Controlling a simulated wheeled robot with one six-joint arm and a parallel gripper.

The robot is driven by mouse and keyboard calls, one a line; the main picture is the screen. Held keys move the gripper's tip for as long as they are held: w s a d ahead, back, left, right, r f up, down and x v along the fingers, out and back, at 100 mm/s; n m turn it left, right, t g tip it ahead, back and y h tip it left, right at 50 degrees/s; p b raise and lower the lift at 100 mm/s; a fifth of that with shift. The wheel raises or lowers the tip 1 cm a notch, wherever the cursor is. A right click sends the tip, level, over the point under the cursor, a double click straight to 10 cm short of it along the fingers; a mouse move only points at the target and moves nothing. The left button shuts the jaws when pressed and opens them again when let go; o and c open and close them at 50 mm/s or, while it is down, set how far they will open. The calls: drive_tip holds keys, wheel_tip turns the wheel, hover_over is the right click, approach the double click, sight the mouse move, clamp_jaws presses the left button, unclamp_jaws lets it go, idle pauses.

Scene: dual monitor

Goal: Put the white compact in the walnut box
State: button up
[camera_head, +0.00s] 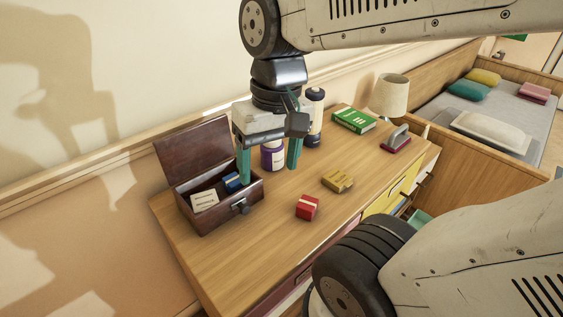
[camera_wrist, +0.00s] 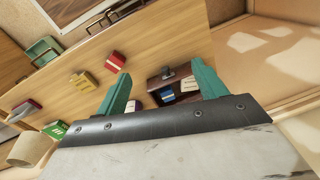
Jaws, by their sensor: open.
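The walnut box (camera_head: 222,210) stands on the left of the desk with its lid (camera_head: 193,151) open. A white, flat piece with dark lettering, which looks like the white compact (camera_head: 204,201), lies inside the box beside a blue item (camera_head: 232,182). Both also show in the box in the wrist view, the white piece (camera_wrist: 189,84) to the right of the blue one (camera_wrist: 167,95). My gripper (camera_head: 268,172) is open and empty. It hangs above the desk, with one finger in front of the box's right part in the head view.
Bottles (camera_head: 272,155) stand behind my gripper. A red box (camera_head: 307,207) and a yellow block (camera_head: 338,180) lie on the desk to the right. A green book (camera_head: 354,121), a maroon-based object (camera_head: 396,141) and a lamp (camera_head: 389,95) are farther back. The front left desktop is clear.

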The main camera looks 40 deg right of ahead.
drive_tip(key=s+n, duration=0.1)
drive_tip(key=s+n+t+h, duration=0.1)
drive_tip(key=shift+s+d+r, duration=0.1)
drive_tip(key=shift+s+d, duration=0.2)
drive_tip(key=shift+d, duration=0.1)
idle(1.0)
